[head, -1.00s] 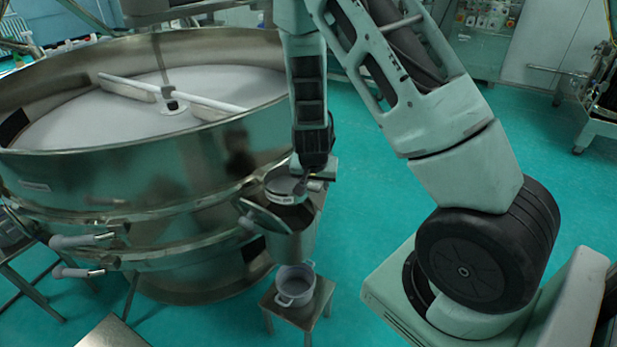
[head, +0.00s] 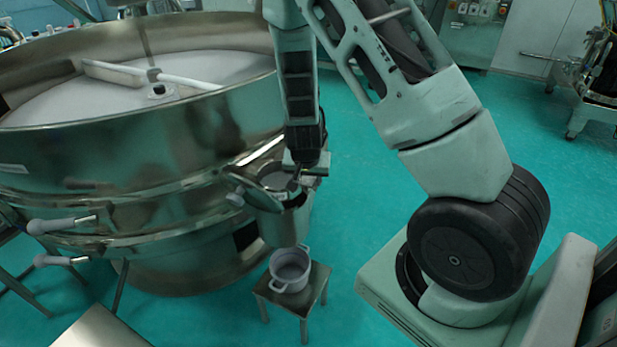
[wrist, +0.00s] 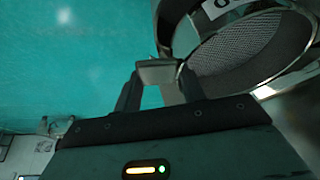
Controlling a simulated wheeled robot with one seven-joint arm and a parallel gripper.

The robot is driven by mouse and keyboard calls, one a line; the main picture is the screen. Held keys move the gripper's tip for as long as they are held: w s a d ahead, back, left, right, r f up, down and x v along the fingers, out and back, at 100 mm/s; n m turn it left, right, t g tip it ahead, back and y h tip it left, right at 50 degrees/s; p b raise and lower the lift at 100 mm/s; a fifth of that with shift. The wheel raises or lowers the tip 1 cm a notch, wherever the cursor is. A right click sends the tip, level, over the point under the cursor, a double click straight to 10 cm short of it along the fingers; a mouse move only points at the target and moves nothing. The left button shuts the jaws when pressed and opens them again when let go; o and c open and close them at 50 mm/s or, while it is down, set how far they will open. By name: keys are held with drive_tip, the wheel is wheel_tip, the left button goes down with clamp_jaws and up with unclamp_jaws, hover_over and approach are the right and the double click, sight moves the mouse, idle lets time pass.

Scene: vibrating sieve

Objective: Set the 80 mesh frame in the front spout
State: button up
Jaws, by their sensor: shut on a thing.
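The mesh frame (head: 277,181) is a small round metal ring with grey mesh. It is at the mouth of the front spout (head: 283,222), the metal cylinder on the sieve's near right side. My gripper (head: 300,176) is above the spout's right rim, shut on the frame's handle. In the wrist view my gripper (wrist: 157,72) has its fingers closed on a grey handle piece. The mesh (wrist: 240,48) lies to its right inside a shiny rim, with part of a white label above it. I cannot tell whether the frame sits fully in the spout.
The large round sieve (head: 120,130) fills the left. A pale pot (head: 290,272) stands on a small stool (head: 314,287) below the spout. A tilted metal flap (head: 247,190) is at the spout's left. Green floor (head: 400,180) is open to the right.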

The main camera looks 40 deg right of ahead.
sight(309, 196)
drive_tip(key=shift+f+b, duration=2)
drive_tip(key=shift+f, duration=0.55)
drive_tip(key=shift+f+b, duration=0.4)
drive_tip(key=shift+f, duration=0.05)
drive_tip(key=o, duration=1.2)
drive_tip(key=shift+c, duration=0.2)
drive_tip(key=shift+r, duration=0.1)
drive_tip(key=p+v, duration=0.6)
drive_tip(key=v, duration=1.1)
drive_tip(key=shift+r, duration=0.15)
